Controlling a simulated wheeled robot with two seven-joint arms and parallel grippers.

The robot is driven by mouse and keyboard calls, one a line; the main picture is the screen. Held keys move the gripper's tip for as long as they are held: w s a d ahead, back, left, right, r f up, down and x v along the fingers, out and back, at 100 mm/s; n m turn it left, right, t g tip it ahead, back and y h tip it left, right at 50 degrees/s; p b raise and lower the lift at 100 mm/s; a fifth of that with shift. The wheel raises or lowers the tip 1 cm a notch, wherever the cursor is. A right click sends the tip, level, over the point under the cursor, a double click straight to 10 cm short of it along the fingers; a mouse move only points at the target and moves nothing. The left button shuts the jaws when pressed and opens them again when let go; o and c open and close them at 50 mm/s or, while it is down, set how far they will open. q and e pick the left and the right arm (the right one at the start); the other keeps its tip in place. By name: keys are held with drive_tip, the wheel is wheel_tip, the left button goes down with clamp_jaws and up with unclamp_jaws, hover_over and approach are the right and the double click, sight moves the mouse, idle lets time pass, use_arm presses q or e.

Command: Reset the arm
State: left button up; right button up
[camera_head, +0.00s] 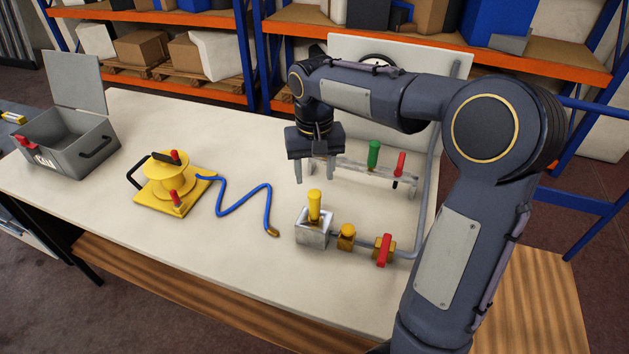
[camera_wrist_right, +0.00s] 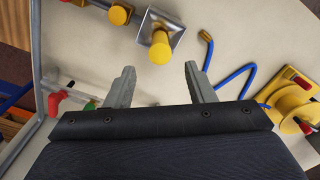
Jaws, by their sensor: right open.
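My right arm (camera_head: 450,235) comes in from the right and reaches over the table (camera_head: 240,130). My right gripper (camera_head: 314,173) points down above the table, open and empty. In the right wrist view its two fingers (camera_wrist_right: 160,90) are spread, with bare table between them. A metal block with a yellow knob (camera_head: 314,208) stands in front of the gripper; it also shows in the right wrist view (camera_wrist_right: 162,45). A rack with a green-handled tool (camera_head: 374,154) and a red-handled tool (camera_head: 400,164) is behind and right of it. My left gripper is not in view.
A yellow reel (camera_head: 168,175) with a blue hose (camera_head: 242,198) lies left of the gripper. A pipe with a red valve (camera_head: 384,249) runs right of the block. A grey open toolbox (camera_head: 65,155) stands far left. Shelves with boxes line the back.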

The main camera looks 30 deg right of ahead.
drive_tip(key=shift+r, duration=0.15)
idle(0.3)
drive_tip(key=s+a+f+n+t+y, duration=0.1)
drive_tip(key=s+a+t+y, duration=0.1)
drive_tip(key=s, duration=0.9)
drive_tip(key=s+a+f+n+t+y, duration=0.1)
drive_tip(key=s+a+t, duration=0.2)
drive_tip(key=s, duration=0.8)
drive_tip(key=shift+a+t+y, duration=0.3)
drive_tip(key=shift+a+y, duration=0.1)
drive_tip(key=shift+a, duration=0.75)
